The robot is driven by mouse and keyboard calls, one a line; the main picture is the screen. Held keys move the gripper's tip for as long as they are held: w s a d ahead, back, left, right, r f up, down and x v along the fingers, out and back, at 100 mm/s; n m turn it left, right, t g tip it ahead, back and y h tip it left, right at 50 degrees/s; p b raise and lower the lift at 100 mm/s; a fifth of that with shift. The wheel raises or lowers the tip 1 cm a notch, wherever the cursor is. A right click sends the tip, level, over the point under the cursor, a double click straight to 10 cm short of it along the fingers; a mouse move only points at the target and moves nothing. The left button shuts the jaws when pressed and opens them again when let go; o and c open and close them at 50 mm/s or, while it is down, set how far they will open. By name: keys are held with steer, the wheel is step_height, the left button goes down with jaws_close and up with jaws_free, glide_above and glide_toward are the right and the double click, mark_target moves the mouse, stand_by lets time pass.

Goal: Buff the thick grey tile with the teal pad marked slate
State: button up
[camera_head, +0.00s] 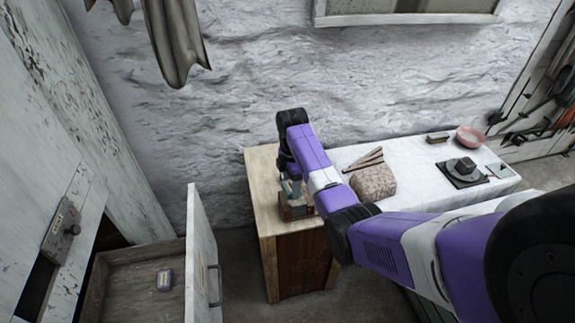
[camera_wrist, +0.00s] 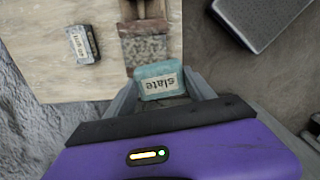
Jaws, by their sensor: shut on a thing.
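The teal pad marked slate (camera_wrist: 160,80) is between the two fingers of my gripper (camera_wrist: 160,94) in the wrist view, its label upside down. My gripper is shut on it. In the head view my gripper (camera_head: 291,186) points down over a small wooden caddy (camera_head: 298,211) on the wooden cabinet, with the teal pad partly hidden at its tip. I cannot tell whether the pad is clear of the caddy. A thick grey block (camera_head: 461,165), which looks like the grey tile, lies on a black mat (camera_head: 447,180) on the white-covered table at the right.
Another labelled pad (camera_wrist: 83,44) lies on the cabinet top (camera_wrist: 50,75). The white table (camera_head: 405,160) also holds a cloth bundle (camera_head: 373,183), sticks (camera_head: 366,160), a small box (camera_head: 437,137) and a pink bowl (camera_head: 470,137).

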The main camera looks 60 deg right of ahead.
steer(key=shift+n, duration=0.4)
steer(key=shift+s+d+f+b, duration=0.25)
steer(key=shift+d+f+b, duration=0.2)
steer(key=shift+f+b, duration=0.4)
steer(key=shift+s+d+f+b, duration=0.2)
steer(key=shift+d+f+b, duration=0.35)
steer(key=shift+f, duration=0.6)
steer(key=shift+s+d+f+b, duration=0.25)
steer(key=shift+d+f+b, duration=0.1)
steer(key=shift+f+b, duration=0.55)
steer(key=shift+f, duration=0.4)
